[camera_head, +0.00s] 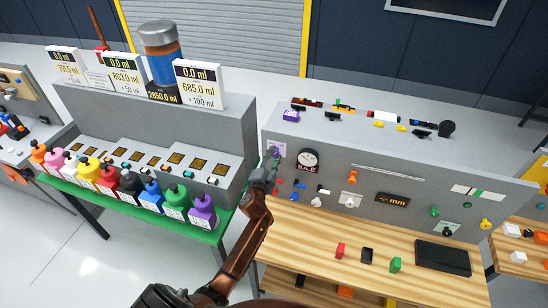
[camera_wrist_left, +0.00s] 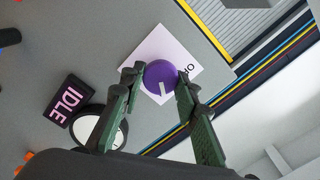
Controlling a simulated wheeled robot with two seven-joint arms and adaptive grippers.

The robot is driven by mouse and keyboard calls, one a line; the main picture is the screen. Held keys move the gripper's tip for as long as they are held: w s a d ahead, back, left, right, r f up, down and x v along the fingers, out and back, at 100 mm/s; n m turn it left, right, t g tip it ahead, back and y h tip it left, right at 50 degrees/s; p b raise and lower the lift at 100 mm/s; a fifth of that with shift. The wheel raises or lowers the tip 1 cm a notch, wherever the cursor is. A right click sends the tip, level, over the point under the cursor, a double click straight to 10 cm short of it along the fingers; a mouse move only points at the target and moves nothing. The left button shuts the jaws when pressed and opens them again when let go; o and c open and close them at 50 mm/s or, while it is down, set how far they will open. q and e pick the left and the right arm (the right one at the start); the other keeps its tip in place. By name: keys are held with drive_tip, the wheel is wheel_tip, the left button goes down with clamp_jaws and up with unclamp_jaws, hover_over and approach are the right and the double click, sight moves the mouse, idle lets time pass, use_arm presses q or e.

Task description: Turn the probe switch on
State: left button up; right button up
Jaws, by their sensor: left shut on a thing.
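The probe switch looks like a round purple knob (camera_wrist_left: 160,77) with a white pointer line on a white label plate (camera_wrist_left: 152,48). Letters that seem to read "ON" show on the plate, right of the knob. My left gripper (camera_wrist_left: 157,84) is shut on the knob, with one green finger on each side of it. In the head view my left gripper (camera_head: 270,168) reaches the left end of the grey panel (camera_head: 330,150), and the knob is mostly covered there. A black "IDLE" display (camera_wrist_left: 67,100) and a round white-faced gauge (camera_wrist_left: 100,130) sit beside the knob. My right gripper is not in view.
Other knobs and switches cover the panel, including an orange one (camera_head: 352,177) and a yellow one (camera_head: 486,224). A wooden bench (camera_head: 320,228) with small coloured blocks stands below. Several coloured bottles stand on a green-edged bench (camera_head: 120,205) to the left.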

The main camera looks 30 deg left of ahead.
use_arm(q)
drive_tip(key=shift+m, duration=0.6)
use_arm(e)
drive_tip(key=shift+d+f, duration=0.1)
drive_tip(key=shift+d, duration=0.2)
use_arm(q)
drive_tip(key=o, duration=1.2)
drive_tip(key=shift+c, duration=0.2)
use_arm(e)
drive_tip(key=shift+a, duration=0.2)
use_arm(q)
drive_tip(key=v, duration=1.2)
